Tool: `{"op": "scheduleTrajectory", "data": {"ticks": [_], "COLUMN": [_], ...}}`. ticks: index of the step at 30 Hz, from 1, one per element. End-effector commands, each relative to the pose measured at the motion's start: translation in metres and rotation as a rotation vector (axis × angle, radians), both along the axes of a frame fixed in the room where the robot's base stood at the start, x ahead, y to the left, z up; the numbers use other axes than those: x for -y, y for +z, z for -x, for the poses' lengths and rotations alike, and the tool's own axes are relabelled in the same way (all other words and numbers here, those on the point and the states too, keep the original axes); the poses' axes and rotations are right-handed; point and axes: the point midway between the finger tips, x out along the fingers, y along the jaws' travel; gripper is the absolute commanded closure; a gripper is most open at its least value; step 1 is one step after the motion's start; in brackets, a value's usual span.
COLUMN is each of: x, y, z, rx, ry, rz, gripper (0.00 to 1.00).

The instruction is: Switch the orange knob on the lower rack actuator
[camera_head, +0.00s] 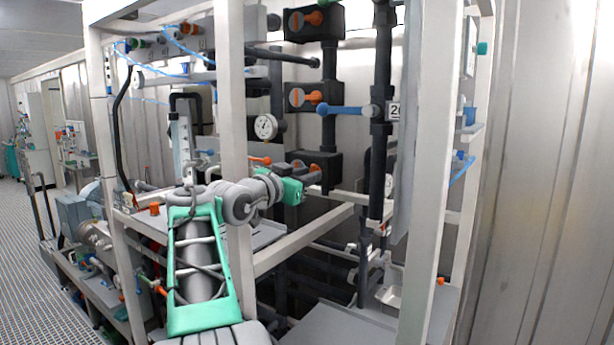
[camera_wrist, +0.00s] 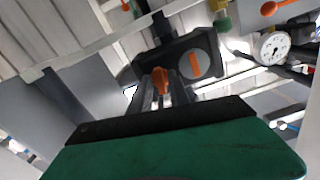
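The lower rack actuator is a dark box (camera_head: 328,160), the lowest of three on the black pipe in the head view. In the wrist view, an actuator box (camera_wrist: 207,45) carries a round grey face with an orange bar. An orange knob (camera_wrist: 162,78) stands out from it. My gripper (camera_head: 312,174) reaches to the lower actuator from the left, its fingers at the box's front. In the wrist view my gripper's fingers (camera_wrist: 163,95) lie on both sides of the knob, close to it. I cannot tell whether they touch it. In the head view the gripper and arm partly hide this knob.
Two similar actuators with orange knobs, a middle one (camera_head: 305,97) and a top one (camera_head: 313,20), sit above. A blue-handled valve (camera_head: 345,110) and a pressure gauge (camera_head: 265,127) are close by. White frame posts (camera_head: 232,90) and (camera_head: 430,150) stand on either side of the actuators.

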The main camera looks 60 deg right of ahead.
Motion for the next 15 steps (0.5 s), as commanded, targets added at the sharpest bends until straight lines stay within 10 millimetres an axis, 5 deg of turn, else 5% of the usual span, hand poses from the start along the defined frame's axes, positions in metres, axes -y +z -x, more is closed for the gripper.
{"op": "scheduleTrajectory", "data": {"ticks": [7,15], "x": [-0.0002,-0.0003], "y": [0.0002,0.0002], "z": [0.0,-0.0001], "rx": [0.0,0.0], "ry": [0.0,0.0], "rz": [0.0,0.0], "gripper": [0.99,1.0]}}
